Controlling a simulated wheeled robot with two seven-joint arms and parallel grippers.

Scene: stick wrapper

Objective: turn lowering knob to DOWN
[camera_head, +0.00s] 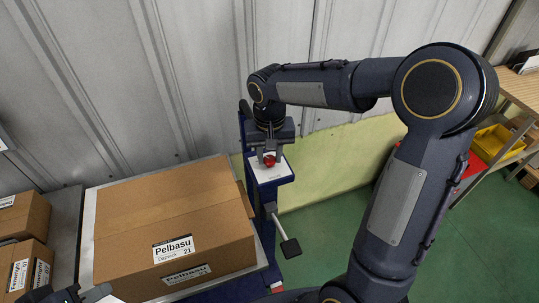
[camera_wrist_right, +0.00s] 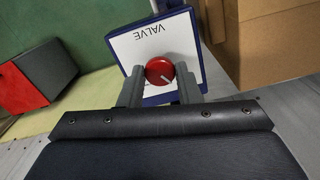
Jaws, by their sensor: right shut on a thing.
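The red round knob (camera_head: 269,160) sits on a white plate (camera_head: 262,178) on top of a blue post. In the right wrist view the knob (camera_wrist_right: 159,68) has a pale pointer line toward its lower right. The plate (camera_wrist_right: 125,48) reads VALVE, upside down there; I see no DOWN mark. My right gripper (camera_head: 268,157) reaches down from above and is shut on the knob, one finger on each side, also seen in the right wrist view (camera_wrist_right: 160,80). My left gripper (camera_head: 78,296) is only partly in view at the bottom left, its fingers not clear.
A large cardboard box labelled Pelbasu (camera_head: 165,215) stands left of the post, close to it. A black pedal-like part on a rod (camera_head: 291,248) sticks out below the plate. Smaller boxes (camera_head: 22,217) are at far left. Green floor (camera_head: 340,235) is open to the right.

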